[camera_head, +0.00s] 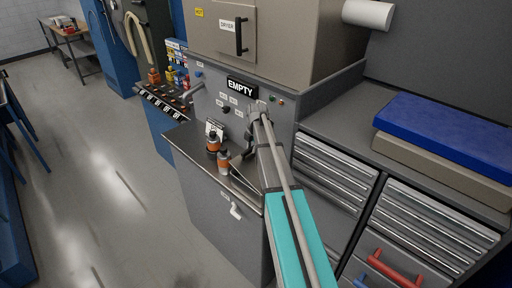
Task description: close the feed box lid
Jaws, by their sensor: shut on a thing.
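A grey cabinet box (222,221) stands below the dryer, with a white handle (235,210) on its front. I take it for the feed box. Its dark flat top (186,141) bears an orange bottle with a dark cap (213,141). A second, nearer orange bottle (223,164) is beside it. My gripper (235,160) comes down from above at the right and appears shut on the nearer bottle. The fingertips are small and dark, and my arm covers the right part of the box top. I cannot tell whether the lid is open.
The beige dryer (285,45) is above, over a panel with an EMPTY sign (242,89). Drawers (333,175) and a counter with a blue slab (447,135) are at the right. A rack of knobs (164,103) is at the left. Floor (90,170) at left is open.

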